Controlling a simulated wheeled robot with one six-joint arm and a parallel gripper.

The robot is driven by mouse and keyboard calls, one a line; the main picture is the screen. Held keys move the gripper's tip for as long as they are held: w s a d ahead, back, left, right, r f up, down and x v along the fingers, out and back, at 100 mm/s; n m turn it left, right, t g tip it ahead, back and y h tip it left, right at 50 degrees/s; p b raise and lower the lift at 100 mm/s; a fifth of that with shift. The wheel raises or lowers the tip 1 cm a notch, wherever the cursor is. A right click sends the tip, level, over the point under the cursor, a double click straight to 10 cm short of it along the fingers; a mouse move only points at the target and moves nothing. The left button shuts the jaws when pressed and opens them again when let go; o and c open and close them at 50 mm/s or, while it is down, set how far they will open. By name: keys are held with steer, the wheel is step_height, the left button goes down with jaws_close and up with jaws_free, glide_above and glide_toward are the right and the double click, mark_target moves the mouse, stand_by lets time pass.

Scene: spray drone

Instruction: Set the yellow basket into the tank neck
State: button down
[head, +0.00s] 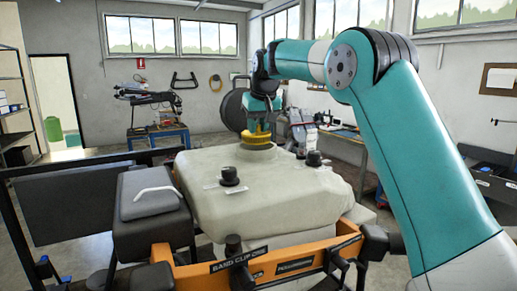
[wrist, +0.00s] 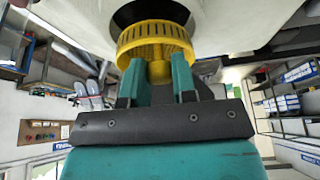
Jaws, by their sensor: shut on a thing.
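The yellow basket (head: 256,137) is at the far part of the cream tank (head: 270,190) in the head view. In the wrist view the basket (wrist: 155,38) shows its slotted rim and a central post. My gripper (wrist: 158,82) is shut on that post, with a teal finger on each side. The dark round tank neck (wrist: 150,12) lies right beyond the basket, and the basket overlaps its opening. The basket's rim stands outside the neck; how deep its far end sits is hidden. In the head view my gripper (head: 258,118) is above the basket.
A grey box with a white handle (head: 150,195) is at left, and an orange frame (head: 265,265) runs along the front. A workbench (head: 345,133) stands behind at right.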

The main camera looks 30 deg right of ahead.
mark_target(258, 140)
step_height(258, 140, down, 4)
steer(key=b, duration=0.4)
steer(key=shift+f, duration=0.25)
steer(key=shift+r, duration=0.15)
steer(key=c, duration=1.2)
jaws_free()
